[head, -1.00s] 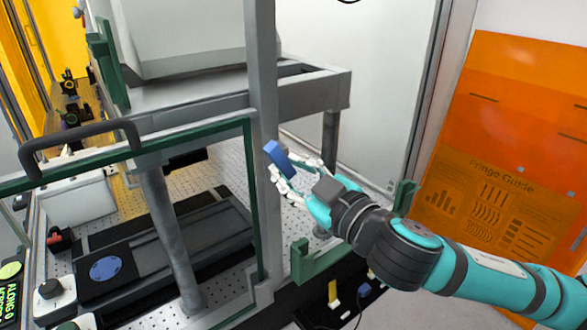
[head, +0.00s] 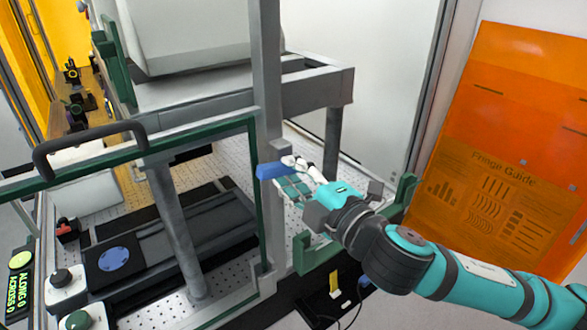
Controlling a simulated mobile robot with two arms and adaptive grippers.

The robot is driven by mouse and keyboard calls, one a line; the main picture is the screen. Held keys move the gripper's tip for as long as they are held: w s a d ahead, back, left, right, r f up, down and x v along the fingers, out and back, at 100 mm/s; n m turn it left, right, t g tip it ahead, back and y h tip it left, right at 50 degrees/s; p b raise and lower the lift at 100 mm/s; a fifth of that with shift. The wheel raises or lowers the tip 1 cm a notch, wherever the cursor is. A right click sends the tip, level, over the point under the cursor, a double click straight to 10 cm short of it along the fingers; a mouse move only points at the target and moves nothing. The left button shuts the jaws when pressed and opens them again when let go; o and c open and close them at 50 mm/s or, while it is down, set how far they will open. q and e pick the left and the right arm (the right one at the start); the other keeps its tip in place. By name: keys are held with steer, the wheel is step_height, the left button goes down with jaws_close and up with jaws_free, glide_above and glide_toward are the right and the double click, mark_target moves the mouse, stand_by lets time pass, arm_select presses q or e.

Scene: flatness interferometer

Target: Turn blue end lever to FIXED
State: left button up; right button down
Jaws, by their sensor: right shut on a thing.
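The blue end lever (head: 272,171) shows at the grey upright post, in the middle of the head view. It points left and lies nearly level. My right gripper (head: 292,174) comes in from the lower right and is shut on the lever's right part, so its fingers hide that end. No FIXED marking is readable near the lever. My left gripper is not in the head view.
A green-edged clear panel with a dark handle (head: 88,142) stands left of the post. Behind it are a dark stage with a blue disc (head: 112,260) and a perforated plate. A green bracket (head: 318,252) lies below my right gripper. An orange Fringe Guide panel (head: 490,190) stands at right.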

steer(key=shift+n, duration=0.6)
steer(key=shift+f, duration=0.1)
steer(key=c, duration=1.2)
jaws_free()
steer(key=shift+o, duration=0.2)
steer(key=v, duration=0.7)
steer(key=shift+s, duration=0.15)
steer(key=shift+d, duration=0.15)
